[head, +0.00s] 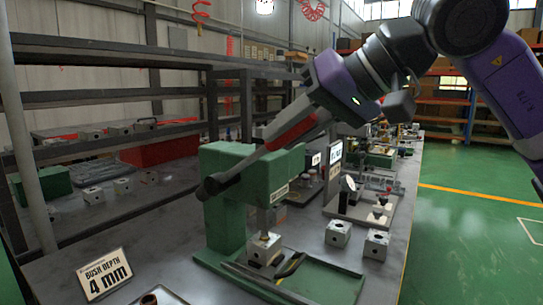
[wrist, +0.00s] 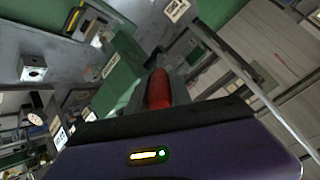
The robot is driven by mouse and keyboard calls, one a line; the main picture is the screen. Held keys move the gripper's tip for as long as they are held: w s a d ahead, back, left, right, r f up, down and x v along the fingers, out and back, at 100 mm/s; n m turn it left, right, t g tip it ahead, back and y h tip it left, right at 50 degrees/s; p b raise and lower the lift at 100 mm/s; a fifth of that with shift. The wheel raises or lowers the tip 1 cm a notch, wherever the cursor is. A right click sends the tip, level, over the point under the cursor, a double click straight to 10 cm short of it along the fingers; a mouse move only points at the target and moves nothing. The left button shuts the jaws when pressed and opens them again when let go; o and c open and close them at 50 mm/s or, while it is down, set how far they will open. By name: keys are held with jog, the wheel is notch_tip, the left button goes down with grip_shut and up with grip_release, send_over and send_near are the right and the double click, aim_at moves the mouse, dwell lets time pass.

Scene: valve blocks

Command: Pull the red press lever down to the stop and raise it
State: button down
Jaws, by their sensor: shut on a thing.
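The green press (head: 230,170) stands on the bench at centre in the head view. Its lever slants up to the right from a dark hub at the press's left side, with a red grip (head: 288,136) at the upper end. My gripper (head: 310,120) is shut on the red grip from the upper right. In the wrist view the red grip (wrist: 158,90) lies just beyond the gripper body, and the fingertips are mostly hidden. A metal block (head: 264,249) sits under the press ram on the green base.
Two metal blocks (head: 338,233) (head: 376,244) stand right of the press. A "BUSH DEPTH 4 mm" sign (head: 105,274) is at the front left. A dark-handled tool (head: 290,266) lies on the base plate. Shelving runs behind; green floor (head: 465,190) is open at right.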

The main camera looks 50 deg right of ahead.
jog(key=s+f+t+y+b, duration=0.1)
jog(key=s+f+t+b, duration=0.2)
jog(key=f+b, duration=0.4)
jog(key=t+b, duration=0.1)
jog(key=b, duration=0.6)
jog(key=shift+s+d+f+t+b, duration=0.2)
jog(key=shift+d+f+t+b, duration=0.1)
jog(key=shift+d+f, duration=0.05)
jog(key=shift+f, duration=0.1)
jog(key=c, duration=1.2)
grip_release()
jog(key=shift+o, duration=0.2)
